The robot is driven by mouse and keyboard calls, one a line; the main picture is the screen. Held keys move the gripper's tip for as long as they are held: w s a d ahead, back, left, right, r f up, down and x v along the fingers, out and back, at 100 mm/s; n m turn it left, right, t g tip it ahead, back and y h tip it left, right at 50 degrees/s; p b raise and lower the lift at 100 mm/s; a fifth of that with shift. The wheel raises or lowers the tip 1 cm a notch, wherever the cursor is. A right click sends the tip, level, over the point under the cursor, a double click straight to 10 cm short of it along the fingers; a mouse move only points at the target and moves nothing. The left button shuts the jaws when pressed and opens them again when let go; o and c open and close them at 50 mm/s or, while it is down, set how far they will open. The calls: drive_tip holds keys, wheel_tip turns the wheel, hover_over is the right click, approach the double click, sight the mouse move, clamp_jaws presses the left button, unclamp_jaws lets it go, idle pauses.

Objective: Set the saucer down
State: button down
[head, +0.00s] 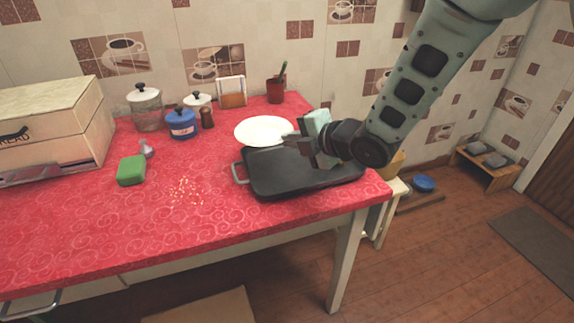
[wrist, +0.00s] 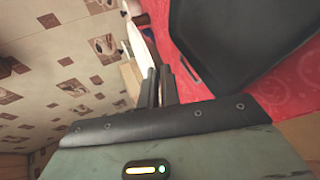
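The white saucer (head: 262,130) is level in the head view, behind the black roasting pan. My gripper (head: 289,141) reaches in from the right and its fingers meet the saucer's right rim. In the wrist view the saucer (wrist: 137,42) shows nearly edge-on, running into the fingertips of my gripper (wrist: 159,73), which look shut on its rim. The saucer appears slightly above the red cloth, but the gap beneath it is hard to judge.
The black pan (head: 300,175) sits close in front on the red counter (head: 150,215). A blue jar (head: 182,126), a dark shaker (head: 207,118), a napkin holder (head: 232,93) and a red cup (head: 275,91) stand behind. A green sponge (head: 131,171) and crumbs (head: 186,190) lie left.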

wheel_tip(320, 180, down, 8)
drive_tip(key=shift+f+b, duration=0.2)
drive_tip(key=shift+b, duration=0.1)
drive_tip(key=shift+f+b, duration=0.3)
drive_tip(key=shift+f, duration=0.05)
drive_tip(key=c, duration=1.6)
unclamp_jaws()
drive_tip(key=shift+r, duration=0.1)
